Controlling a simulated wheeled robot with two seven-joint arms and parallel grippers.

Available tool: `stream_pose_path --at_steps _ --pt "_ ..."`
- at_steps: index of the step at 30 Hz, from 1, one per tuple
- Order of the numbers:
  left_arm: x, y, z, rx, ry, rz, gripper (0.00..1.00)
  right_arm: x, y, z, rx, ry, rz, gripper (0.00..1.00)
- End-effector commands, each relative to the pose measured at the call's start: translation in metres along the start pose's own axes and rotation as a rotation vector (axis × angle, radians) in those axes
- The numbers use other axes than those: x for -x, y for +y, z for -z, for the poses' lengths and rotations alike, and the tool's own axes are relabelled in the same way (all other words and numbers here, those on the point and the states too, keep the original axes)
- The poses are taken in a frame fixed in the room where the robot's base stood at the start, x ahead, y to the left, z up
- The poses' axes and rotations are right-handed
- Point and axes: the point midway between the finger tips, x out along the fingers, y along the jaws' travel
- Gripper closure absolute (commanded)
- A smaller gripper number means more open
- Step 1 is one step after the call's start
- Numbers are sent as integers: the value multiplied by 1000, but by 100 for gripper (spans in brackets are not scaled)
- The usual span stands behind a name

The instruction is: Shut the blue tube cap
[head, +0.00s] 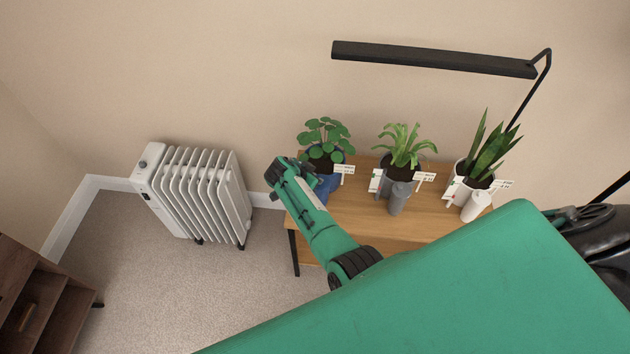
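A blue tube (325,186) stands at the left end of the wooden plant table (350,215), in front of the leftmost plant. My green arm covers much of it, so I cannot make out its cap or whether that is open. My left arm reaches up across the left end of the table. My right gripper is not in view.
A grey tube (398,198) and a white tube (476,206) stand before the other potted plants, with small white labels. A black lamp (435,60) hangs above. A white radiator (200,190) stands left of the table. Carpet (190,285) between radiator and wooden shelf is clear.

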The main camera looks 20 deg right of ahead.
Motion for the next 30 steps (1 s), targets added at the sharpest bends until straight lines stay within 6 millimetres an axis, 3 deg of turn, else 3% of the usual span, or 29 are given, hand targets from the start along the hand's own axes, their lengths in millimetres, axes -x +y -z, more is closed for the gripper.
stream_pose_path --at_steps 14,15,18,30 --pt "-2 0 0 0 1 0 61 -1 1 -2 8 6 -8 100" --pt "-2 0 0 0 1 0 61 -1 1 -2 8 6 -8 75" --pt "-2 0 0 0 1 0 61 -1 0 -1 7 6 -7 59" --pt "2 3 2 1 2 -3 61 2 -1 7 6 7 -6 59"
